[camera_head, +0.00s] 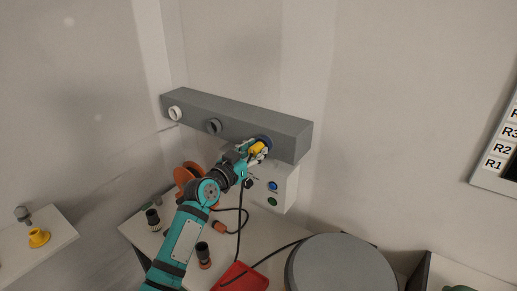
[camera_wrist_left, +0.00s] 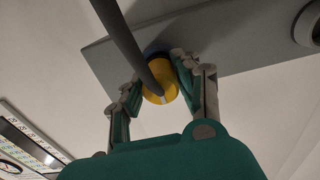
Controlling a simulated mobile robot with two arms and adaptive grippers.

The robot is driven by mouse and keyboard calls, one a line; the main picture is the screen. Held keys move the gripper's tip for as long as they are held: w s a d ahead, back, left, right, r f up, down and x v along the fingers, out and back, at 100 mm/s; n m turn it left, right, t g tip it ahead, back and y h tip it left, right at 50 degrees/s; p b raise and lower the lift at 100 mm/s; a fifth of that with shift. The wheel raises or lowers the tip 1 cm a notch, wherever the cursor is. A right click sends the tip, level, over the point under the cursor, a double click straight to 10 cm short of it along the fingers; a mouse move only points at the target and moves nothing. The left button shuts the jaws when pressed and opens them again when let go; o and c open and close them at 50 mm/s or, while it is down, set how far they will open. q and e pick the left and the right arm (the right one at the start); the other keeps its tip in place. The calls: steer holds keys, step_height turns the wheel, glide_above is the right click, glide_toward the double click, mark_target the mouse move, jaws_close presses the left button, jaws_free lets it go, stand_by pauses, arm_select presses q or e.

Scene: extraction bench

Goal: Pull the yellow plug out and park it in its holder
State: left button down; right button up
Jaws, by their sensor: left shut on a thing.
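The yellow plug (camera_head: 257,148) is at the blue-ringed socket (camera_head: 266,140) at the right end of the grey wall duct (camera_head: 285,140). My left gripper (camera_head: 258,153) is shut around it. In the left wrist view the plug (camera_wrist_left: 160,84) sits between the two fingers (camera_wrist_left: 157,80), with a dark cable (camera_wrist_left: 128,45) leaving its near end. A bit of blue shows behind it; how deep it sits in the socket is hidden. A yellow cup-like piece, seemingly the holder (camera_head: 38,239), stands on the white shelf (camera_head: 30,262) at far left. My right gripper is out of view.
Two other ports, one white (camera_head: 174,113) and one grey (camera_head: 214,127), are on the duct. Below are an orange reel (camera_head: 186,174), a white switch box (camera_head: 283,187), a red tray (camera_head: 243,279), a round grey lid (camera_head: 342,267) and loose cables. A gap separates bench and shelf.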

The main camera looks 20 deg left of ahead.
mark_target(252, 153)
arm_select(q)
steer(key=shift+s+a, duration=0.1)
steer(key=shift+v, duration=0.75)
steer(key=shift+s+a+p, duration=0.1)
steer(key=shift+s+p, duration=0.1)
steer(key=shift+p, duration=0.15)
steer(key=shift+s+a, duration=0.1)
steer(key=shift+s, duration=0.2)
steer(key=shift+s+a, duration=0.1)
steer(key=shift+s, duration=0.2)
steer(key=shift+s, duration=0.1)
steer(key=shift+p+v, duration=0.4)
steer(key=shift+v, duration=0.35)
